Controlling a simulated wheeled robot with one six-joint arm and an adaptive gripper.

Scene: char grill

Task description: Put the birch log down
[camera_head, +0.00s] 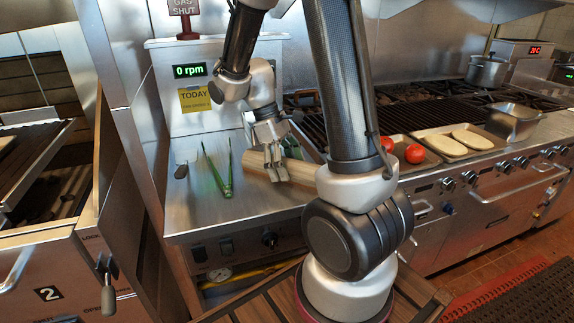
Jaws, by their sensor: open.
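The birch log (259,163) is a pale tan cylinder lying on the steel counter, left of the char grill. Its right part runs behind my gripper and toward my arm, and its right end is hard to make out. My gripper (279,176) points down at the log with its fingers at the log's upper side and front. The jaws are open. I cannot tell whether the fingers touch the log.
Green-handled tongs (219,173) and a small dark-handled tool (182,168) lie on the steel counter (205,222), left of the log. Tomatoes (414,153) and a tray with pale slabs (456,154) sit right of my arm. The counter's front left is clear.

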